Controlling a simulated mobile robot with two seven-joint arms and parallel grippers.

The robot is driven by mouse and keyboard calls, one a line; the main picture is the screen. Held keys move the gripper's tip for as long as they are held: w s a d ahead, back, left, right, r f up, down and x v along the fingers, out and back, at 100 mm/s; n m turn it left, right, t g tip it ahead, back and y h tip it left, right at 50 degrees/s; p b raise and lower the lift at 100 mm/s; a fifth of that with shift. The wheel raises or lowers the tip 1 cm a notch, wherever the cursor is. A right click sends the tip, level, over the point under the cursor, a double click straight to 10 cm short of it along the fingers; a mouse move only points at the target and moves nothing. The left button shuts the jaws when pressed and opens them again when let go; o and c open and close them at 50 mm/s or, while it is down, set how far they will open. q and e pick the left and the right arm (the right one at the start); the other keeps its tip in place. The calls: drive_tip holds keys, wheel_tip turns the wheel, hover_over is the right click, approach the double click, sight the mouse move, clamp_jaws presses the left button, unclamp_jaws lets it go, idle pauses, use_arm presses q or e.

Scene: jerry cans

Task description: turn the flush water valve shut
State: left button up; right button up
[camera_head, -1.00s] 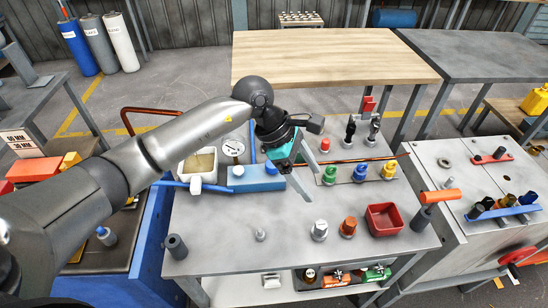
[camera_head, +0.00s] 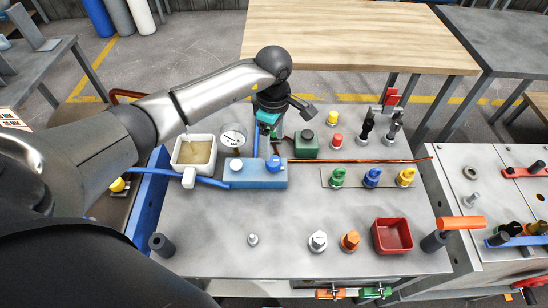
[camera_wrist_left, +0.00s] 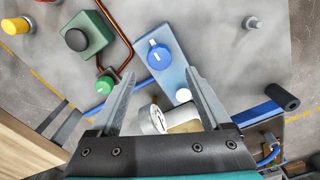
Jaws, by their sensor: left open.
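A blue block (camera_head: 255,178) with a hose attached sits on the grey bench. It carries a round blue knob (camera_head: 274,163) with a white mark and a small white knob (camera_head: 237,165). I see no label showing which knob is the flush water valve. My left gripper (camera_head: 268,142) is open and empty, pointing down behind the block. In the left wrist view the blue knob (camera_wrist_left: 159,56) lies just ahead of the spread fingers (camera_wrist_left: 160,82), and the white knob (camera_wrist_left: 183,95) lies near the right finger. I see no contact with the blue knob. My right gripper is out of view.
A pressure gauge (camera_head: 233,137) and a white basin (camera_head: 194,153) stand left of the gripper. A green box (camera_head: 306,144) and a copper pipe stand close on the right. Green, blue and yellow valves (camera_head: 372,177) stand farther right.

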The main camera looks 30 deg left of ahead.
sight(273, 160)
use_arm(q)
wheel_tip(273, 160, down, 6)
drive_tip(key=shift+f+b, duration=0.2)
drive_tip(key=shift+b, duration=0.15)
drive_tip(key=shift+f, duration=0.65)
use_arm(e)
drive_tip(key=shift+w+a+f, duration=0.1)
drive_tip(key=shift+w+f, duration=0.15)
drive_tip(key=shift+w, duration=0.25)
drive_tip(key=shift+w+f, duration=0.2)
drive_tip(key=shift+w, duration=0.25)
use_arm(q)
drive_tip(key=shift+c, duration=0.3)
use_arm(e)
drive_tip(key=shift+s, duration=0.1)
use_arm(q)
drive_tip(key=shift+c, duration=0.7)
clamp_jaws()
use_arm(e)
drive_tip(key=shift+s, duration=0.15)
